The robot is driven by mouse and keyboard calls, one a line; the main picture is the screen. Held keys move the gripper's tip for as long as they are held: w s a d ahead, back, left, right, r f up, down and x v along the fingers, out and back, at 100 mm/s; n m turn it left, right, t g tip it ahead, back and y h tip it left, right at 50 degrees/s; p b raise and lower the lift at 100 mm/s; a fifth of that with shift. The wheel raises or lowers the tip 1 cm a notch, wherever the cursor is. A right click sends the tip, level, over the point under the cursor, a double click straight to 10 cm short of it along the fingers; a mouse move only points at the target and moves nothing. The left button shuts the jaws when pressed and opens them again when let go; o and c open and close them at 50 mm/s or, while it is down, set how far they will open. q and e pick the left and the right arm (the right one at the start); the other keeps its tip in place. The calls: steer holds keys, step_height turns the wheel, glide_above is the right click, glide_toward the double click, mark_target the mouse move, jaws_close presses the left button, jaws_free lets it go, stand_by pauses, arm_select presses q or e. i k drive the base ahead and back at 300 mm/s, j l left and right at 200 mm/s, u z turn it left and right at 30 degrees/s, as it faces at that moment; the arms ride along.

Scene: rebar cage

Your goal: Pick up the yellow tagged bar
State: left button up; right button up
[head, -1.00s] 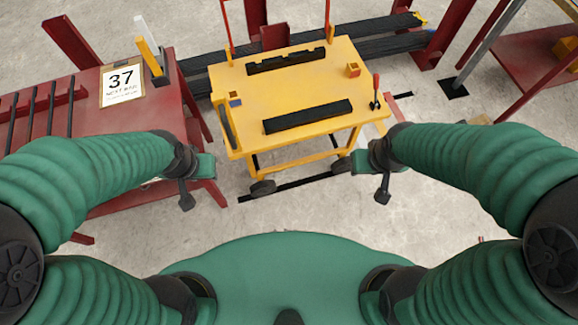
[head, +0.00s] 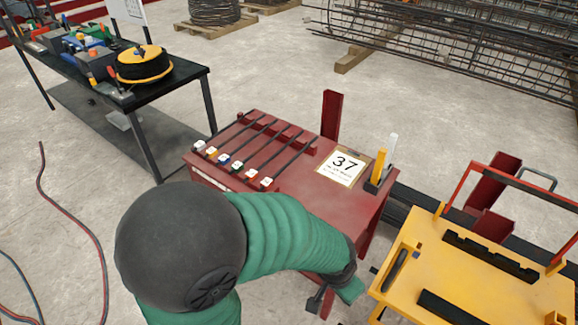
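Several dark bars (head: 262,141) lie side by side in a rack on the red table (head: 310,195). Each has a small tag block at its near left end. One tag looks blue (head: 223,159) and the nearest has some red (head: 266,183). The tags are too small to tell surely which is the yellow one. My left gripper (head: 333,294) hangs off the near right edge of the red table, apart from the bars. I see nothing held in it, and its finger gap is unclear. My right gripper is out of view.
A yellow cart (head: 475,280) is at the right. A black bench (head: 185,82) with tools stands at the back left. Hoses (head: 75,215) lie on the floor.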

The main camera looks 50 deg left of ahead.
mark_target(211, 153)
steer(key=u, duration=2.05)
steer(key=i+j+z, duration=0.15)
steer(key=i+j, duration=0.25)
steer(key=i, duration=0.15)
steer(key=i+j+z, duration=0.15)
steer(key=i+j, duration=0.35)
steer(key=i+j+z, duration=0.15)
steer(key=i+j, duration=0.4)
steer(key=i+j+z, duration=0.15)
steer(key=i+j, duration=0.35)
steer(key=i+j+z, duration=0.15)
steer(key=i+j, duration=0.3)
steer(key=j, duration=0.3)
